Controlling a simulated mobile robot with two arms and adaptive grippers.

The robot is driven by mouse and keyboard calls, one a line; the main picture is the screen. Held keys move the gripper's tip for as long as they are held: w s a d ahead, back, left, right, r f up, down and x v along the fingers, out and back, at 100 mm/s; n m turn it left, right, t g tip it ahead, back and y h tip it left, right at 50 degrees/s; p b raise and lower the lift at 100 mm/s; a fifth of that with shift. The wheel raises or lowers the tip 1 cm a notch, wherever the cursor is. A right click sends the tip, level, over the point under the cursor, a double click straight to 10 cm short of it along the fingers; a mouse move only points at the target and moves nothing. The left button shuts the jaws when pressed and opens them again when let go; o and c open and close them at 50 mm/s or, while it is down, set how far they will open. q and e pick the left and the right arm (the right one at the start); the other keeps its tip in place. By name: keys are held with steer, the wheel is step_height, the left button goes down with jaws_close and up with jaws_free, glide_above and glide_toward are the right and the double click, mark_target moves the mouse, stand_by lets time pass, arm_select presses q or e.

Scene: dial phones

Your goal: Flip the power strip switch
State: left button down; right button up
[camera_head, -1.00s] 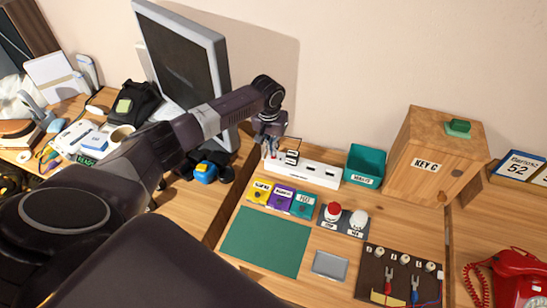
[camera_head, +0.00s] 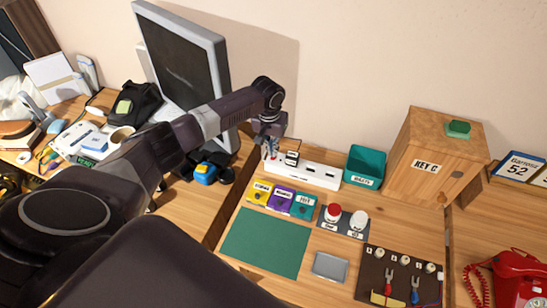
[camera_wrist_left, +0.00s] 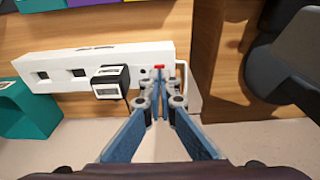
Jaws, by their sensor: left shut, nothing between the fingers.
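The white power strip (camera_head: 318,172) lies along the back of the desk near the wall, with a plug (camera_head: 291,158) in it. My left gripper (camera_head: 270,153) is over the strip's left end. In the left wrist view the strip (camera_wrist_left: 55,66) runs across the top with the plug (camera_wrist_left: 109,83) beside my left gripper (camera_wrist_left: 159,84). The fingers are shut and empty, tips just at a small red switch (camera_wrist_left: 159,66) at the strip's end. I cannot tell whether they touch it. The tips partly hide the switch. My right gripper is not in view.
A monitor (camera_head: 185,60) stands behind my left arm. A green mat (camera_head: 264,242) lies clear.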

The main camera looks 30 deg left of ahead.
mark_target(272, 159)
arm_select(q)
steer(key=shift+f+b, duration=0.5)
steer(key=shift+f, duration=0.55)
stand_by(0.5)
steer(key=shift+r, duration=0.1)
step_height(272, 159, up, 7)
steer(key=p, duration=0.8)
stand_by(0.4)
steer(key=shift+s+f, duration=0.1)
steer(key=shift+f, duration=0.1)
